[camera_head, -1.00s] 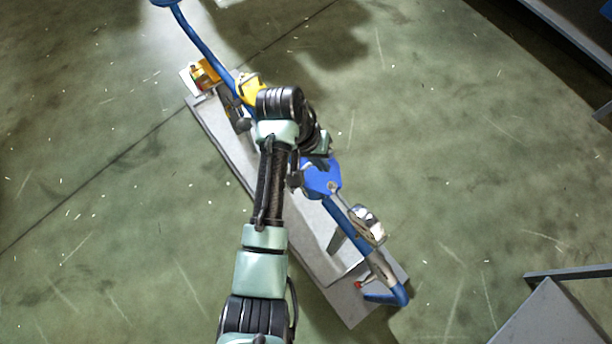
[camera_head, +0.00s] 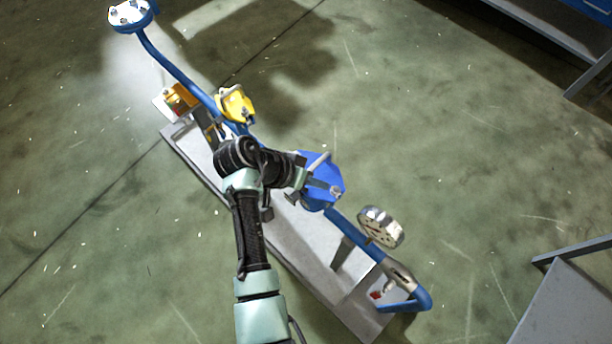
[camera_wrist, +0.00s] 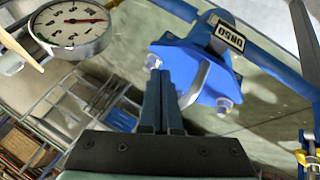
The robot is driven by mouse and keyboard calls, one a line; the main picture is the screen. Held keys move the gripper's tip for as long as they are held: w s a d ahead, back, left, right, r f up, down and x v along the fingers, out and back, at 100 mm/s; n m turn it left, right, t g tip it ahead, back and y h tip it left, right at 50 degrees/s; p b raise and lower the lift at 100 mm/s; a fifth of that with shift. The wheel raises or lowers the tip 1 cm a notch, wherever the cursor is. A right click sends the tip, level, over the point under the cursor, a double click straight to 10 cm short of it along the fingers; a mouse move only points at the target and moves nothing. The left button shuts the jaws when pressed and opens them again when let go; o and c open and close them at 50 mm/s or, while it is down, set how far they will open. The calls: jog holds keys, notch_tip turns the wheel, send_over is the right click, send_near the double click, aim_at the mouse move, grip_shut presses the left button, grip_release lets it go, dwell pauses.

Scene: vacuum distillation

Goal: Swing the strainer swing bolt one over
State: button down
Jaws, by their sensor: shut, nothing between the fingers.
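The strainer is a blue body (camera_head: 325,182) on the pipe, with a grey bent handle (camera_head: 318,164) over it. In the wrist view its blue cover (camera_wrist: 190,60) fills the middle, with a silver bolt nut (camera_wrist: 152,62) at its left corner and another nut (camera_wrist: 224,105) at its lower right. I cannot tell which of these is swing bolt one. My gripper (camera_wrist: 166,78) is shut and empty, its fingertips in front of the cover between the two nuts, close to the grey handle. Contact cannot be told. In the head view my wrist hides the strainer's left side.
A round pressure gauge (camera_head: 381,227) stands on the pipe to the right of the strainer; it also shows in the wrist view (camera_wrist: 72,26). A yellow-handled valve (camera_head: 236,104) lies up-left. The grey skid (camera_head: 305,250) runs below. Floor around it is open.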

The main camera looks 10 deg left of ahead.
aim_at(335, 195)
jog(key=shift+x, duration=0.9)
jog(key=shift+s+d+y+p, duration=0.15)
jog(key=shift+s+y+p, duration=0.05)
jog(key=shift+y+p, duration=0.15)
jog(key=shift+d+r+t, duration=0.1)
jog(key=shift+d+t, duration=0.05)
jog(key=shift+t, duration=0.15)
jog(key=shift+s+d+r+m+y+p, duration=0.15)
jog(key=shift+s+d+m+y+p, duration=0.3)
jog(key=shift+p, duration=0.45)
jog(key=shift+s+d+m+t+y+p, duration=0.25)
jog(key=shift+s+d+t+y+p, duration=0.25)
jog(key=shift+d+t+y+p, duration=0.4)
jog(key=shift+s+d+f+m+t+y, duration=0.2)
jog(key=shift+s+d+f+t+y, duration=0.2)
jog(key=shift+s+d+f+y, duration=0.15)
jog(key=shift+s+d+f+m+t+y, duration=0.2)
jog(key=shift+s+d+f+t+y, duration=0.2)
jog(key=shift+d+y, duration=0.2)
jog(key=shift+d+p, duration=0.1)
jog(key=shift+p, duration=0.2)
